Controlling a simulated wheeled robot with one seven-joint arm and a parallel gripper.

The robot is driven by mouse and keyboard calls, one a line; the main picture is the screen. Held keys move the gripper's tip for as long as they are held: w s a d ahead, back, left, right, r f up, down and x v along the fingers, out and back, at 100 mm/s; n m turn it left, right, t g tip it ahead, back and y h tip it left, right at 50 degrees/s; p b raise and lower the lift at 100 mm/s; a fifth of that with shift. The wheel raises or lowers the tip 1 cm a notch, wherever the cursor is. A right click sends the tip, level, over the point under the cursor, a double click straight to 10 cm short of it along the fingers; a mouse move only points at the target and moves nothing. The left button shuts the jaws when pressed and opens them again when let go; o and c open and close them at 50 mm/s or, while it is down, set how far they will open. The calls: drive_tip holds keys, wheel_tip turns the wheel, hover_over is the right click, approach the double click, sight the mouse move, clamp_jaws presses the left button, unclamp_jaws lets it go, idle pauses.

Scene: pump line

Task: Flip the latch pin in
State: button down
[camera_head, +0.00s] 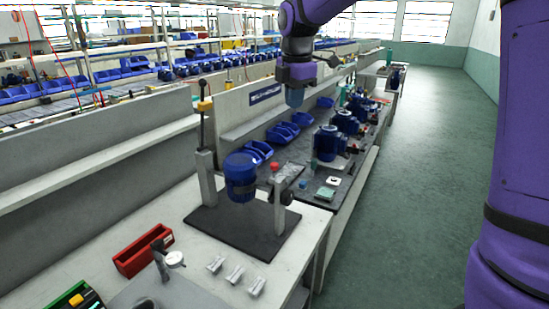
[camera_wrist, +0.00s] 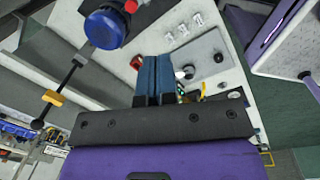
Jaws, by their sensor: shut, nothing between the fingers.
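A fixture stands on a dark plate (camera_head: 247,232), with a blue pump body (camera_head: 241,178) held between two grey uprights. A red knob (camera_head: 275,167) tops the right upright, with a black knob (camera_head: 287,197) beside it. A black lever with a yellow collar (camera_head: 205,105) rises upright from the left upright. I cannot tell for certain which part is the latch pin. In the wrist view the pump (camera_wrist: 105,28), red knob (camera_wrist: 131,6) and yellow collar (camera_wrist: 53,98) show at upper left. My gripper (camera_head: 295,98) is shut and empty, high above and beyond the fixture; its fingers (camera_wrist: 153,75) touch nothing.
A red bin (camera_head: 143,250), a green bin (camera_head: 75,298) and several small metal parts (camera_head: 236,274) lie at the bench front. Several blue motors (camera_head: 328,143) and blue bins stand on the bench behind. A low partition (camera_head: 250,105) runs along the left. The floor aisle (camera_head: 430,160) is clear.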

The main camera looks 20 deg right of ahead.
sight(275, 164)
drive_tip(key=w+a+f+n+g, duration=0.1)
drive_tip(key=w+a+f+n, duration=0.1)
drive_tip(key=w+f+n, duration=0.3)
drive_tip(key=w+f, duration=0.1)
drive_tip(key=w, duration=0.2)
drive_tip(key=shift+w+a+n, duration=0.2)
drive_tip(key=shift+a+n, duration=0.15)
drive_tip(key=shift+n, duration=0.05)
drive_tip(key=shift+f, duration=0.1)
wheel_tip(275, 164, down, 14)
drive_tip(key=shift+r, duration=0.1)
idle(0.5)
drive_tip(key=shift+s+f, duration=0.1)
drive_tip(key=shift+f, duration=1.1)
